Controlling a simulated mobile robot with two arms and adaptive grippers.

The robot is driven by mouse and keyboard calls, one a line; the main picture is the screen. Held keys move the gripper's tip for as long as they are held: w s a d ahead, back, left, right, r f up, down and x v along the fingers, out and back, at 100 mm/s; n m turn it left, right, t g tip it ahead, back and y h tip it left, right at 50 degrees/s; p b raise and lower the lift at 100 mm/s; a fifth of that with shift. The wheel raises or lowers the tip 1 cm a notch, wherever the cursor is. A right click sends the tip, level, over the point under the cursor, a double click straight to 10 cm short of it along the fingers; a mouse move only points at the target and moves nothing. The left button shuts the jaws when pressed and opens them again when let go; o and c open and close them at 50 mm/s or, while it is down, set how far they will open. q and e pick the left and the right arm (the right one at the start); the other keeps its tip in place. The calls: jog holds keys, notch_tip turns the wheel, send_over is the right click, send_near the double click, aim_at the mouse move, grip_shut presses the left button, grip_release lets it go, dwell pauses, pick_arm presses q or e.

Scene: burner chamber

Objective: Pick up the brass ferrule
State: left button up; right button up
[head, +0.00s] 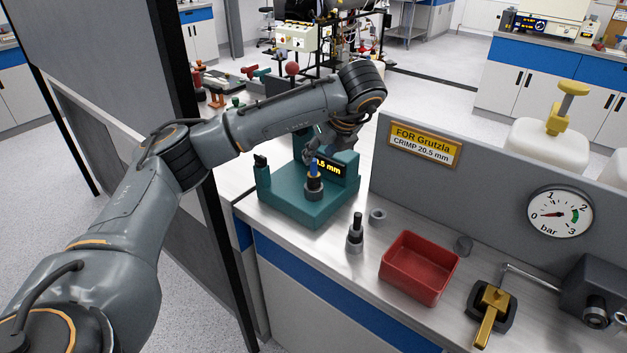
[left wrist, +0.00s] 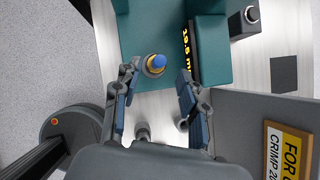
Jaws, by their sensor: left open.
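A teal crimping fixture (head: 300,208) with a lit display stands on the bench, and it also shows in the left wrist view (left wrist: 150,35). On it, a small yellow, brass-looking ring, which I take for the brass ferrule (left wrist: 156,71), sits around a blue-topped piece (left wrist: 159,60) on a dark round base (head: 313,189). My left gripper (head: 322,150) is over the fixture, and in the left wrist view (left wrist: 156,80) its fingers are open, one on each side of the ferrule, nothing held. Whether they touch it is unclear. My right gripper is not in view.
A red tray (head: 419,268), a dark stepped post (head: 355,235) and a grey ring (head: 377,215) stand on the bench right of the fixture. A grey panel (head: 480,185) with a yellow sign (head: 424,145) and gauge (head: 560,212) rises behind. A brass-handled lever (head: 491,308) is at lower right.

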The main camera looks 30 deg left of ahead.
aim_at(314, 160)
pick_arm(q)
jog(key=shift+a+f, duration=0.15)
jog(key=p+x, duration=0.2)
jog(key=x, duration=0.2)
jog(key=shift+w+a+f, duration=0.1)
jog(key=shift+a, duration=0.1)
jog(key=shift+a+f, duration=0.1)
jog(key=shift+f, duration=0.1)
grip_shut()
